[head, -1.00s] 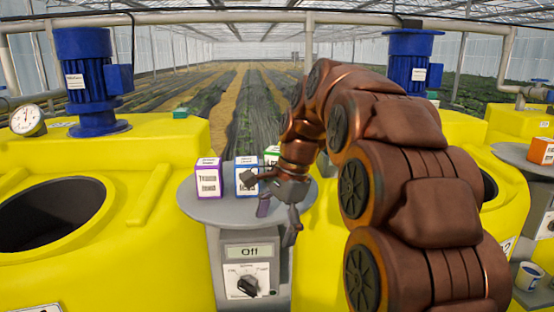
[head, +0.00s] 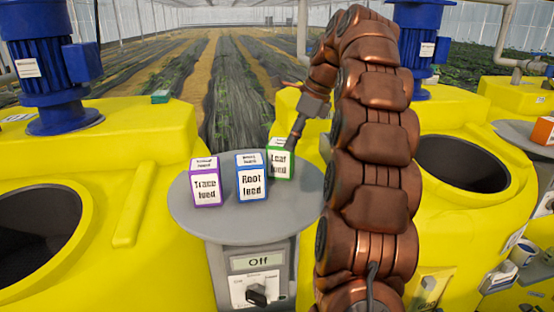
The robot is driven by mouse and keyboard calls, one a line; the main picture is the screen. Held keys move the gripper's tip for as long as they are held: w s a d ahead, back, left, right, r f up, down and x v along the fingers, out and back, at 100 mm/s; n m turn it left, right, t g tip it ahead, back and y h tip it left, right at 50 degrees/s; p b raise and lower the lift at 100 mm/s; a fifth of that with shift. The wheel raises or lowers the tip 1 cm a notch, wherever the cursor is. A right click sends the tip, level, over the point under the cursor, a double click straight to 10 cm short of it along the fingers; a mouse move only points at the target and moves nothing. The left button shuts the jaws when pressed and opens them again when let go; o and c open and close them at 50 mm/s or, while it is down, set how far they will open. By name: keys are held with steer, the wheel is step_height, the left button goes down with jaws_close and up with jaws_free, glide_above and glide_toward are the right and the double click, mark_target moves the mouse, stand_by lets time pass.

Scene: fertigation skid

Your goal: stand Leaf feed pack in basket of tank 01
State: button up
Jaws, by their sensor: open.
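The Leaf feed pack (head: 279,166) is a white box with green edges. It stands upright at the back right of a round grey table between two yellow tanks. My gripper (head: 296,138) is open, at the pack's upper right side, and partly covers its right edge. Whether a finger touches the pack I cannot tell. The left tank (head: 150,150) and the right tank (head: 440,125) each have a dark round opening. No basket is clearly seen, and no tank number can be read.
The Root feed pack (head: 252,177), blue-edged, stands just left of the Leaf feed pack. The purple-edged Trace feed pack (head: 206,182) is further left. A control box (head: 257,285) below the table reads Off. Blue motors (head: 52,70) rise from the tanks. An orange pack (head: 543,130) stands at far right.

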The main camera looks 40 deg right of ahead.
mark_target(281, 154)
steer(key=shift+w+b+x, duration=0.25)
steer(key=shift+b+x, duration=0.2)
steer(key=shift+x, duration=1)
steer(key=shift+w+a+f+p, duration=0.15)
steer(key=shift+w+f+p, duration=0.15)
steer(key=shift+w+p, duration=0.15)
steer(key=shift+p+x, duration=0.35)
steer(key=shift+x, duration=1)
steer(key=c, duration=1.6)
steer(key=shift+r, duration=0.15)
